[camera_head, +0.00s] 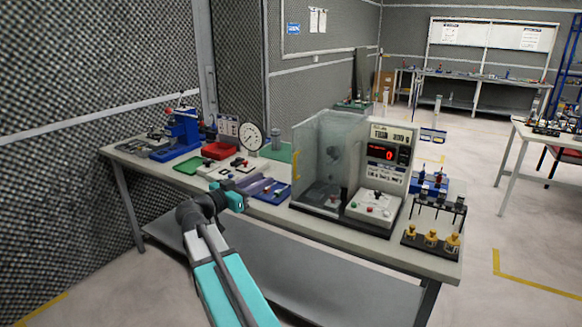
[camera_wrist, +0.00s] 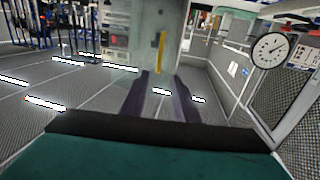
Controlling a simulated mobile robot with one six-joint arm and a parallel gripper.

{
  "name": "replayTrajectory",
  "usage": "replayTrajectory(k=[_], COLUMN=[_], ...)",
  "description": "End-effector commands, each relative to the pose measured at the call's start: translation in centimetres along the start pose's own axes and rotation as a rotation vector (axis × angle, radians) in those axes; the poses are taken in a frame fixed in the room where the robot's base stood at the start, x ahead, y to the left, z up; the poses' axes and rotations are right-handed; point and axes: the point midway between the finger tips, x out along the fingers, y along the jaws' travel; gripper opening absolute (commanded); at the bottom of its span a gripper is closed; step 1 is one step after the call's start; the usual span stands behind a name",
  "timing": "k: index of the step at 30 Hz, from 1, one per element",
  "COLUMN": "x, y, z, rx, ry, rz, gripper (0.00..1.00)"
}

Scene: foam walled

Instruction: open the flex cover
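The flex cover (camera_head: 309,158) is a clear, greyish box on the left part of a bench test machine (camera_head: 391,151) with a red display. It appears closed around the fixture inside. A yellow upright handle (camera_head: 296,165) is on its left front edge. The handle also shows in the wrist view (camera_wrist: 161,52), ahead of and between my fingers. My gripper (camera_head: 242,201) is left of the cover, above the bench's front edge, apart from the handle. In the wrist view my gripper (camera_wrist: 161,85) has its two dark fingers spread with nothing between them. Its fingertips are unclear in the head view.
The workbench (camera_head: 334,233) also holds a dial gauge (camera_head: 252,137), a red bin (camera_head: 218,151), a blue press (camera_head: 184,130) and small trays to the left. Gold parts (camera_head: 431,238) on a black stand are at the right end. The floor in front is clear.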

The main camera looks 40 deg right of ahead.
Motion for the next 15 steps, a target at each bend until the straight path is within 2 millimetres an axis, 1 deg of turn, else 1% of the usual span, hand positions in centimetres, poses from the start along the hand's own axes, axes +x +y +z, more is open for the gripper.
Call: replayTrajectory(k=[5,8,15], x=[0.9,1.9,5.1], y=[-0.1,0.0,-0.1], z=[-0.1,-0.1,-0.1], rx=[0.000,0.000,-0.002], ry=[-0.001,-0.001,-0.001], rz=[0.000,0.002,0.001], gripper=[0.28,0.28,0.28])
